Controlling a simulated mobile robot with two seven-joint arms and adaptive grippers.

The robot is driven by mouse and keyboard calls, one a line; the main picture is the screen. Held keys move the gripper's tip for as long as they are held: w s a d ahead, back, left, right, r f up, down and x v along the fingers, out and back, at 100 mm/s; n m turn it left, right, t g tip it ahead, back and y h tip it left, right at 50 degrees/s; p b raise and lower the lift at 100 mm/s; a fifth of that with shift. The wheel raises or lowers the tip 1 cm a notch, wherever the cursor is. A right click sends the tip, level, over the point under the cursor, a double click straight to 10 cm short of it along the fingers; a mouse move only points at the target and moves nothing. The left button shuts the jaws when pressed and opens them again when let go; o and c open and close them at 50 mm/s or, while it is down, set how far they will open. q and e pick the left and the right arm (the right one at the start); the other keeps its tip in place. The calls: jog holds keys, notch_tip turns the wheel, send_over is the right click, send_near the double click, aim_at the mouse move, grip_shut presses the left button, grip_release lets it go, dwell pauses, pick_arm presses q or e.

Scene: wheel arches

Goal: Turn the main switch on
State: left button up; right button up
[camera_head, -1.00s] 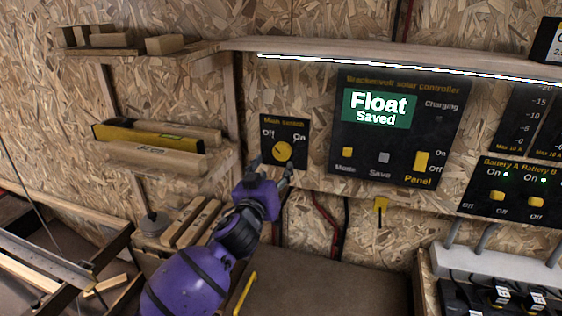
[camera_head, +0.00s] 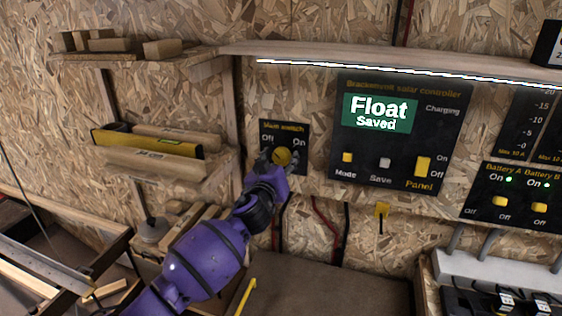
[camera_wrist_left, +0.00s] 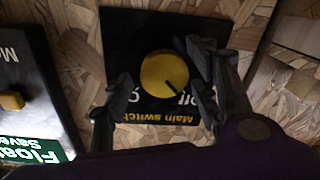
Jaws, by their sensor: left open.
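The main switch is a round yellow knob (camera_head: 282,156) on a black plate (camera_head: 301,129) on the chipboard wall, marked Off at left and On at right. In the left wrist view the knob (camera_wrist_left: 160,72) appears upside down, its dark pointer line towards the Off label. My left gripper (camera_head: 279,160) is open at the knob, with one finger on each side of it. In the left wrist view the fingers of my left gripper (camera_wrist_left: 160,85) straddle the knob; I cannot tell whether they touch it. My right gripper is not in view.
The solar controller panel (camera_head: 440,115) is right of the switch, its screen reading Float, Saved. The battery switch panel (camera_head: 520,190) is further right. A wooden shelf with a yellow level (camera_head: 150,142) is at left. A long shelf (camera_head: 400,62) runs above.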

pick_arm(q)
jog(key=shift+c, duration=0.5)
jog(key=c, duration=0.8)
jog(key=shift+c, duration=1)
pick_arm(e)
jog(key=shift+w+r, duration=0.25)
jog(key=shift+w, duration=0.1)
